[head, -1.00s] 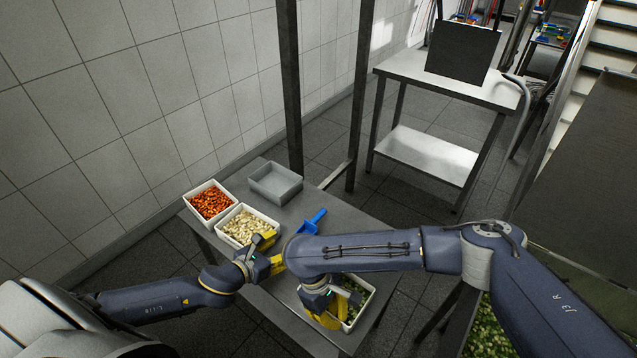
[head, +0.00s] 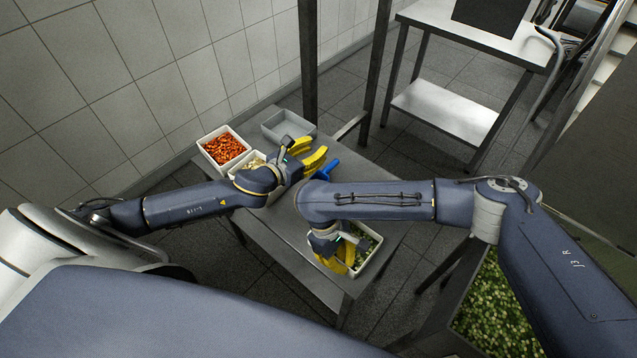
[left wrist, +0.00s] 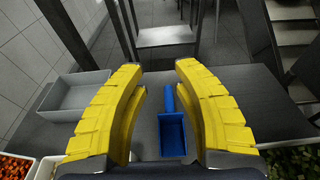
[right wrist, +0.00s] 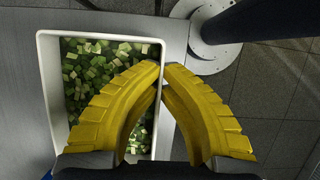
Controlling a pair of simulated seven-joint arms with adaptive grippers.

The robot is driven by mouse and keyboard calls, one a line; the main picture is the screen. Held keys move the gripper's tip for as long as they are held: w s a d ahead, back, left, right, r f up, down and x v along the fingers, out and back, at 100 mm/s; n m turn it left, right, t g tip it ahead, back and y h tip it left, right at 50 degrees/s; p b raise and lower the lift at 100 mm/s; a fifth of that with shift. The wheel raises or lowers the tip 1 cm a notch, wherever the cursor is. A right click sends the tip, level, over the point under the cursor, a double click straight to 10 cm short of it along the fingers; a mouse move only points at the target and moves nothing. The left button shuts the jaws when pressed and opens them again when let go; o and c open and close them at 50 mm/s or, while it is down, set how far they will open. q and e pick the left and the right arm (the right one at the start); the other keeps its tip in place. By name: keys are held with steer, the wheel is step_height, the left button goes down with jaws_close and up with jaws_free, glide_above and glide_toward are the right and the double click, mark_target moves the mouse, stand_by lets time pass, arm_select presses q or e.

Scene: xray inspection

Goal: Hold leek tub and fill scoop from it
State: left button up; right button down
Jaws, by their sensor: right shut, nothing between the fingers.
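The leek tub (head: 381,239) is a white tub with chopped green and pale pieces, at the table's front right. In the right wrist view its white rim (right wrist: 46,100) shows on the left. My right gripper (head: 338,265) is at the tub's near side. In the right wrist view its fingertips (right wrist: 163,70) meet over the tub's right rim, shut with nothing held. The blue scoop (head: 328,168) lies on the table. My left gripper (head: 322,160) is open and empty above it. In the left wrist view the scoop (left wrist: 173,134) shows between the spread fingers (left wrist: 160,68).
A tub of orange pieces (head: 224,148) and a tub of pale pieces (head: 247,162) stand at the table's left. An empty grey tray (head: 287,126) is behind them. My right forearm crosses above the table. Bare table lies around the scoop.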

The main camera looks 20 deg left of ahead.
arm_select(q)
steer(key=w+r+n+g+y, duration=0.3)
steer(key=w+r+n, duration=0.15)
steer(key=w, duration=0.85)
steer(key=m+g+y, duration=0.1)
steer(key=m+g, duration=0.4)
steer(key=g, duration=0.7)
glide_above(311, 178)
steer(key=shift+n, duration=0.25)
step_height(311, 178, down, 12)
steer(key=shift+s+d+f, duration=0.1)
steer(key=shift+f, duration=0.1)
steer(key=shift+w+f, duration=0.15)
steer(key=shift+f, duration=1.6)
steer(key=shift+w+f, duration=0.1)
steer(key=shift+f, duration=1.65)
